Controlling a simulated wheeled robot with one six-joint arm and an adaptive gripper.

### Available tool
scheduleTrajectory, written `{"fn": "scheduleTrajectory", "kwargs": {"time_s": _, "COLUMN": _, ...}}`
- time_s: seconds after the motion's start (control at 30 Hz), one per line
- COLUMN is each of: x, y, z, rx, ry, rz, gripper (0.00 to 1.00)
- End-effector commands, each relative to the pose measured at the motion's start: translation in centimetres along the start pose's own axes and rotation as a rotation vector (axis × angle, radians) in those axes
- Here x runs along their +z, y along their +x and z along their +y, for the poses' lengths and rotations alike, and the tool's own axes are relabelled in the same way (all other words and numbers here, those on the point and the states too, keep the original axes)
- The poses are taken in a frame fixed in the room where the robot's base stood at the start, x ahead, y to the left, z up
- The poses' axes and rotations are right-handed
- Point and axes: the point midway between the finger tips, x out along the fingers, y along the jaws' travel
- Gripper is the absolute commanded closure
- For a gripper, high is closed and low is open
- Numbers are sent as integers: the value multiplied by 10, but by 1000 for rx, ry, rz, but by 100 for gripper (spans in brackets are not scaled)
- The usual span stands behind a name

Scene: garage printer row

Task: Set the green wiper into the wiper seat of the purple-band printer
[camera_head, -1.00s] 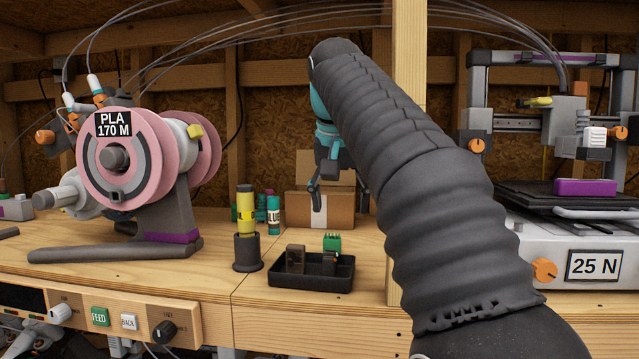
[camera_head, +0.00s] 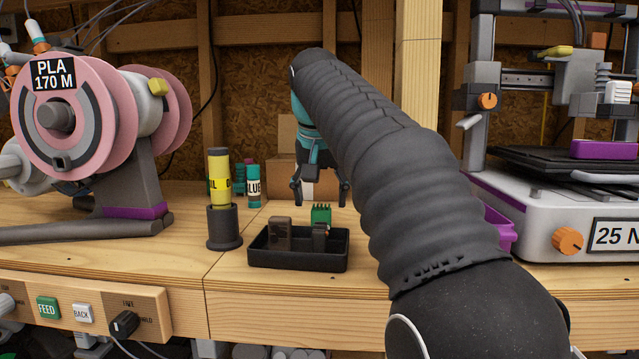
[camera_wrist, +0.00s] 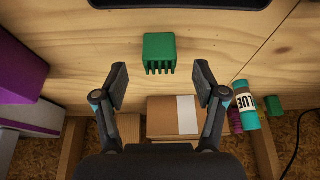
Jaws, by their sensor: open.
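The green wiper (camera_head: 321,214), a small block with comb-like teeth, stands on the bench just behind the black tray. In the wrist view the wiper (camera_wrist: 160,47) is clear of the tray, a little beyond my fingertips and centred between them. My gripper (camera_head: 320,191) is open and empty above and behind the wiper; its two spread fingers (camera_wrist: 161,84) also show in the wrist view. The purple-band printer (camera_head: 540,222) stands at the right, white-based and cut off by the frame. A purple bracket or bin (camera_head: 499,229) is at its left side, partly behind my arm. I cannot make out the wiper seat.
The black tray (camera_head: 297,264) holds a brown block and a dark piece. A yellow tube in a dark holder (camera_head: 224,228) and a glue stick (camera_head: 253,187) stand left. Cardboard boxes (camera_wrist: 175,118) are behind. The pink spool stand is far left.

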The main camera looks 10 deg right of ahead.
Motion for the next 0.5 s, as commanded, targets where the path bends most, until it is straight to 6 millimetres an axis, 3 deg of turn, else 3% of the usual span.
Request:
{"fn": "scheduleTrajectory", "kwargs": {"time_s": 0.03, "x": 1, "y": 12, "z": 0, "rx": 1, "ry": 0, "rz": -1, "gripper": 29}}
{"fn": "scheduleTrajectory", "kwargs": {"time_s": 0.2, "x": 1, "y": 34, "z": 0, "rx": 1, "ry": 1, "rz": -1, "gripper": 29}}
{"fn": "scheduleTrajectory", "kwargs": {"time_s": 0.5, "x": 0, "y": 50, "z": 0, "rx": 0, "ry": 0, "rz": 0, "gripper": 29}}
